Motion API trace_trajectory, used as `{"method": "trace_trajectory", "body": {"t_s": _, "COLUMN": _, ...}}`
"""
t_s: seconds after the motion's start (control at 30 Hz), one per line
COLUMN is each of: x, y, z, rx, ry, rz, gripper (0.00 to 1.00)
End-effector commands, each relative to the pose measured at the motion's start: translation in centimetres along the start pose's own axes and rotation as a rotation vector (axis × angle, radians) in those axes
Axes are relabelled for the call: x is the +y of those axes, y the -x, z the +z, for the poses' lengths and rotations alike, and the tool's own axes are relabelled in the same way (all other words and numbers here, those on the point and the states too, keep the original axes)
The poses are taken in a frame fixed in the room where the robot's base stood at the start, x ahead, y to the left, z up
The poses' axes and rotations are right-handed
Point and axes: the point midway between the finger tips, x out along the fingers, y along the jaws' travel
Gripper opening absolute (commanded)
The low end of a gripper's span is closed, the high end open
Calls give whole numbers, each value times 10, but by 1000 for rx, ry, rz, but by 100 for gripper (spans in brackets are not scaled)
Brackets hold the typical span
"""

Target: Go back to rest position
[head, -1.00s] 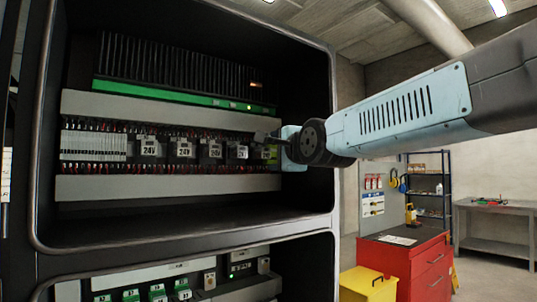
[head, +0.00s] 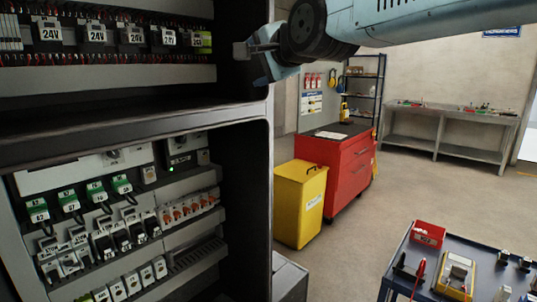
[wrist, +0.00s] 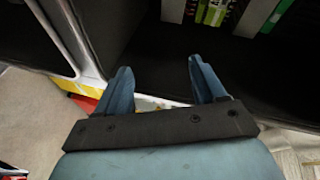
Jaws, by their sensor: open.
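My gripper (head: 255,58) is at the upper middle of the head view, in front of the right side of the cabinet's upper compartment. In the wrist view my gripper (wrist: 162,80) shows two blue fingers spread apart with nothing between them. The row of grey 24V modules (head: 97,32) is to its left in the upper compartment, with a green-yellow module (head: 201,41) at the row's right end. In the wrist view the green-yellow module (wrist: 215,12) is at the top, apart from the fingers.
The lower compartment holds green modules (head: 68,201) and several switches. To the right stand a yellow bin (head: 298,205), a red tool cabinet (head: 338,168) and a grey workbench (head: 445,150). A blue cart (head: 440,240) with tools is at the lower right. Open floor lies between.

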Motion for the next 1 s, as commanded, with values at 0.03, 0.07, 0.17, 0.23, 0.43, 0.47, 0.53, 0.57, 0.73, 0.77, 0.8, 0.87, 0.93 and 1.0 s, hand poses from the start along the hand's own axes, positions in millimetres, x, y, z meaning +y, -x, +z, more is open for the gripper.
{"method": "trace_trajectory", "body": {"t_s": 0.03, "x": 28, "y": 13, "z": -15, "rx": 21, "ry": 77, "rz": 72, "gripper": 70}}
{"method": "trace_trajectory", "body": {"t_s": 0.07, "x": 44, "y": 20, "z": -22, "rx": 25, "ry": 126, "rz": 116, "gripper": 70}}
{"method": "trace_trajectory", "body": {"t_s": 0.17, "x": 96, "y": 47, "z": -40, "rx": 23, "ry": 278, "rz": 264, "gripper": 70}}
{"method": "trace_trajectory", "body": {"t_s": 0.23, "x": 133, "y": 69, "z": -49, "rx": 4, "ry": 378, "rz": 368, "gripper": 70}}
{"method": "trace_trajectory", "body": {"t_s": 0.43, "x": 232, "y": 141, "z": -61, "rx": -123, "ry": 618, "rz": 644, "gripper": 70}}
{"method": "trace_trajectory", "body": {"t_s": 0.47, "x": 245, "y": 152, "z": -60, "rx": -151, "ry": 647, "rz": 681, "gripper": 70}}
{"method": "trace_trajectory", "body": {"t_s": 0.53, "x": 274, "y": 177, "z": -57, "rx": -219, "ry": 706, "rz": 755, "gripper": 70}}
{"method": "trace_trajectory", "body": {"t_s": 0.57, "x": 284, "y": 186, "z": -55, "rx": -248, "ry": 726, "rz": 782, "gripper": 70}}
{"method": "trace_trajectory", "body": {"t_s": 0.73, "x": 325, "y": 226, "z": -44, "rx": -383, "ry": 804, "rz": 877, "gripper": 70}}
{"method": "trace_trajectory", "body": {"t_s": 0.77, "x": 329, "y": 230, "z": -42, "rx": -398, "ry": 813, "rz": 884, "gripper": 70}}
{"method": "trace_trajectory", "body": {"t_s": 0.8, "x": 332, "y": 233, "z": -40, "rx": -414, "ry": 821, "rz": 892, "gripper": 70}}
{"method": "trace_trajectory", "body": {"t_s": 0.87, "x": 336, "y": 236, "z": -38, "rx": -429, "ry": 827, "rz": 900, "gripper": 70}}
{"method": "trace_trajectory", "body": {"t_s": 0.93, "x": 337, "y": 238, "z": -38, "rx": -436, "ry": 830, "rz": 902, "gripper": 70}}
{"method": "trace_trajectory", "body": {"t_s": 1.0, "x": 337, "y": 238, "z": -38, "rx": -436, "ry": 831, "rz": 902, "gripper": 70}}
